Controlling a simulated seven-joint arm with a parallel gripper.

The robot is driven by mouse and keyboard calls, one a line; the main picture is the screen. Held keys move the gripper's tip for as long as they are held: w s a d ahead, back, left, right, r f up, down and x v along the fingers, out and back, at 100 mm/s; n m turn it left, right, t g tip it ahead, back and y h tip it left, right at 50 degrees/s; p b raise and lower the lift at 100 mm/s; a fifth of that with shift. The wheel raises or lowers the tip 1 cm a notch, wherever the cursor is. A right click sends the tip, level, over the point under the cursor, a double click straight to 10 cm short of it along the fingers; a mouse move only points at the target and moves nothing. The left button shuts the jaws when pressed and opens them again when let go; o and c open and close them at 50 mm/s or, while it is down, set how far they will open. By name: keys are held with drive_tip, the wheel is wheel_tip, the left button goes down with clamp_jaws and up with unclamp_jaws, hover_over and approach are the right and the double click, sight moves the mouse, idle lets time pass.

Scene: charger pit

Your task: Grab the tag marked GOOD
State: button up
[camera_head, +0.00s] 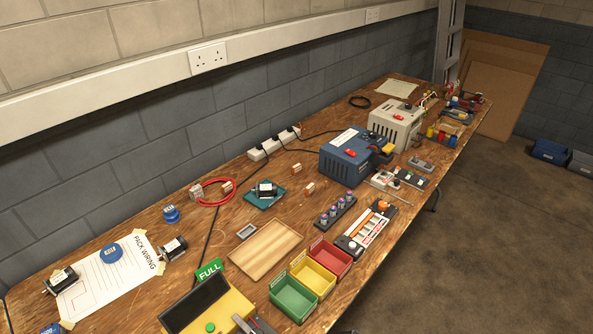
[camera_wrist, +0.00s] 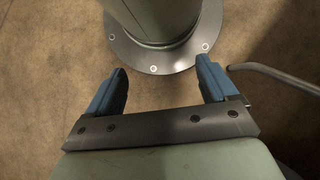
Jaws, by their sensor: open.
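I cannot make out a tag reading GOOD in either view. A green tag marked FULL (camera_head: 208,270) stands at the back of a yellow box with a dark top, at the front of the bench in the head view. Small pale blocks or tags lie farther back, one by the red cable (camera_head: 228,186) and one nearer the middle (camera_head: 310,187); any print on them is too small to read. My gripper (camera_wrist: 161,72) shows in the wrist view with its two blue fingers apart and nothing between them. It points at a brown floor-like surface, away from the bench objects.
The wooden bench holds a wooden tray (camera_head: 265,249), green (camera_head: 294,300), yellow (camera_head: 325,284) and red (camera_head: 340,262) bins, a blue charger (camera_head: 340,165), a grey charger (camera_head: 391,130) and a power strip (camera_head: 273,144). A round bolted flange is close ahead of my fingers.

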drive_tip(key=c, duration=0.7)
